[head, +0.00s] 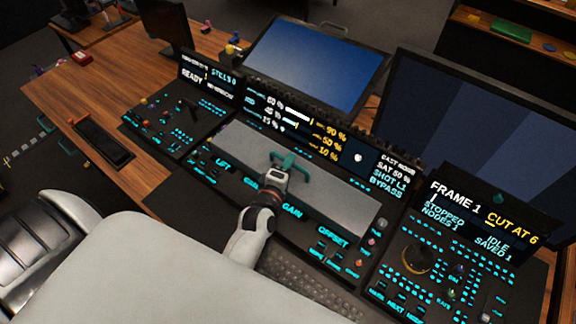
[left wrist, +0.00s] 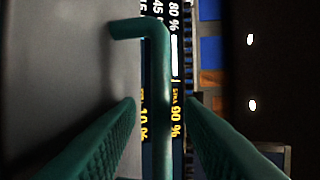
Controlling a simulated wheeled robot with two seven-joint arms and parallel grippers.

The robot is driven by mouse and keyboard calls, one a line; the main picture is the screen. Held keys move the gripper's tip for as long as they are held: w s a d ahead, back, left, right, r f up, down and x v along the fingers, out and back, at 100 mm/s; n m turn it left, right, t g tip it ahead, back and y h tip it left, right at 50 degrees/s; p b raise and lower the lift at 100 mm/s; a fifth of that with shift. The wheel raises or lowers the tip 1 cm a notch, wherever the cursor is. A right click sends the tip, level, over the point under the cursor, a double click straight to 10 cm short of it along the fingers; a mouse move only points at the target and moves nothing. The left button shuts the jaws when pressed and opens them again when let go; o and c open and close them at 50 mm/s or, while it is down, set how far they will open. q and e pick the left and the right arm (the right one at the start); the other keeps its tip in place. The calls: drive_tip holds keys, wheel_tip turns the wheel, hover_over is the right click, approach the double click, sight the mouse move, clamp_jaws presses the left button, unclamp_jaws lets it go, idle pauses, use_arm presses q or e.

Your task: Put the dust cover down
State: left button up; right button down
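The dust cover (head: 340,197) is a long grey panel across the middle of the control console, in front of the small readout screens. I cannot tell whether it lies flat or is tilted. In the left wrist view the grey surface (left wrist: 60,70) fills the left side. A green bar handle (left wrist: 156,60), bent at its top, stands in the middle of that view. My left gripper (head: 287,162) is over the cover's middle. Its green fingers (left wrist: 160,115) are apart, one on each side of the handle, with gaps showing. My right gripper is not in view.
Lit labels and buttons line the console's front, with a keyboard (head: 310,290) below. A left panel (head: 180,120) and a right panel with a dark knob (head: 418,257) flank the cover. A blue monitor (head: 315,65) and a large dark monitor (head: 480,120) stand behind.

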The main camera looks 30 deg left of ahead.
use_arm(q)
drive_tip(key=shift+s+r, duration=0.1)
drive_tip(key=shift+r, duration=0.15)
drive_tip(key=p+v, duration=0.5)
drive_tip(key=v, duration=0.6)
drive_tip(key=shift+s, duration=0.4)
drive_tip(key=shift+f, duration=0.1)
drive_tip(key=shift+s, duration=0.1)
